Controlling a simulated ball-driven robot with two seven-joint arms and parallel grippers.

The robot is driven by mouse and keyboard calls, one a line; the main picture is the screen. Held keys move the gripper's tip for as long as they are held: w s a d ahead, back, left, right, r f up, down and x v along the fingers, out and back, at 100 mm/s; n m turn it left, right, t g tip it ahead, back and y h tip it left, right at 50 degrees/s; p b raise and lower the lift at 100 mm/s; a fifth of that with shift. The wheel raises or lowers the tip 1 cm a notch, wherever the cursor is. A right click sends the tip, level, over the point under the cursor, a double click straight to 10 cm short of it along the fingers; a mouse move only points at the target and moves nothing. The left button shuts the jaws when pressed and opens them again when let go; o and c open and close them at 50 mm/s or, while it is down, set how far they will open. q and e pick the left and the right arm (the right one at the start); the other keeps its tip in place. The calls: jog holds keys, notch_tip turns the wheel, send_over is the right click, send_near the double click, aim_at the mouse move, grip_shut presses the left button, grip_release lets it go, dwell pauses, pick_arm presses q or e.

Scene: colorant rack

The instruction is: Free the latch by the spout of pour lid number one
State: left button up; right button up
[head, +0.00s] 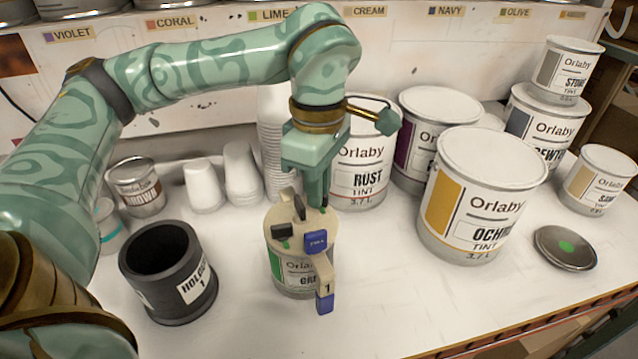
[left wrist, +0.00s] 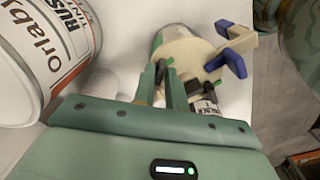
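The cream pour lid (head: 304,222) sits on a small white can with a green label (head: 292,271). Its arm marked "1" (head: 327,272) sticks out toward the front and ends in a blue tip (head: 325,303). A blue tab marked "PULL" (head: 316,241) sits at the base of this arm. Dark tabs (head: 283,233) stand on the lid; some sit partly behind others. My left gripper (head: 317,200) points down at the lid's back right.
A black holder marked 1 (head: 168,272) stands left of the can. Paper cups (head: 203,186) and the rust can (head: 358,180) are behind; the ochre can (head: 480,200) is right. A round grey lid (head: 566,248) lies near the right edge. The front counter is clear.

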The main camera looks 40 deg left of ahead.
pick_arm(q)
grip_shut()
jog(key=shift+r+n+p, duration=0.2)
jog(key=shift+n+p, duration=0.4)
jog(key=shift+p, duration=0.1)
jog(key=shift+n+p, duration=1)
jog(key=shift+n, duration=0.1)
jog(key=shift+n+p, duration=0.75)
jog(key=shift+n, duration=0.45)
jog(key=shift+f+n+p, duration=0.1)
jog(key=shift+n+p, duration=0.5)
jog(key=shift+n, duration=0.6)
pick_arm(e)
notch_tip(320, 180, up, 6)
jog(key=w, duration=0.2)
